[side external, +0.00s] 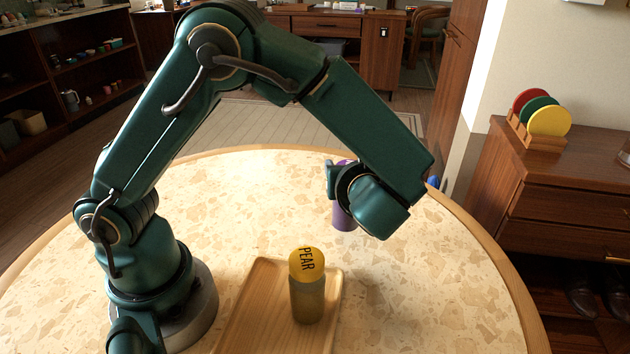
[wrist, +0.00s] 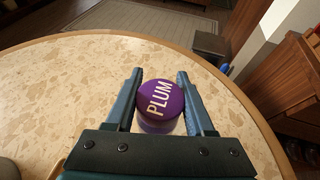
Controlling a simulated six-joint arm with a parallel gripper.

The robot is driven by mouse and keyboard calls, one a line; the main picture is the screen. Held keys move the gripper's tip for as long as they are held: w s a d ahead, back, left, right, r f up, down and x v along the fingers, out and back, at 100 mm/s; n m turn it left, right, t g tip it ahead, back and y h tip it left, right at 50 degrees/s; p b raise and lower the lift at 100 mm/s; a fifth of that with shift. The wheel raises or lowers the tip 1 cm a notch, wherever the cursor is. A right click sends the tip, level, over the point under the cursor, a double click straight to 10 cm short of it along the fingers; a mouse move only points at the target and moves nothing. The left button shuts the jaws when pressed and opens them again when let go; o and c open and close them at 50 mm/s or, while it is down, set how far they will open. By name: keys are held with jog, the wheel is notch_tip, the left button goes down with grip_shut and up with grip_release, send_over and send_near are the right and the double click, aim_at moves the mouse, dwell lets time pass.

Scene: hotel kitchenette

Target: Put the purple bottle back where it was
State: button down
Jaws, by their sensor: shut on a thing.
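The purple bottle (side external: 344,218) is mostly hidden behind my gripper in the side view. In the wrist view its purple cap (wrist: 160,100), lettered PLUM, sits between the two fingers. My gripper (side external: 338,182) is shut on the bottle, and the fingers show on both sides of it in the wrist view (wrist: 160,88). The bottle looks upright, at the far right part of the round table (side external: 240,190). I cannot tell whether its base touches the table.
A wooden tray (side external: 248,318) lies at the front of the table. A yellow-capped bottle (side external: 307,290) lettered PEAR stands on its right part. The tray's left part is bare where visible. Open tabletop surrounds the tray on the right. The table's wooden rim (side external: 490,245) curves around the right.

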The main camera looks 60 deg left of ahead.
jog(key=shift+w+d+f, duration=0.1)
jog(key=shift+d+f, duration=0.05)
jog(key=shift+f, duration=1.95)
jog(key=shift+f, duration=0.15)
jog(key=shift+c, duration=1.3)
grip_release()
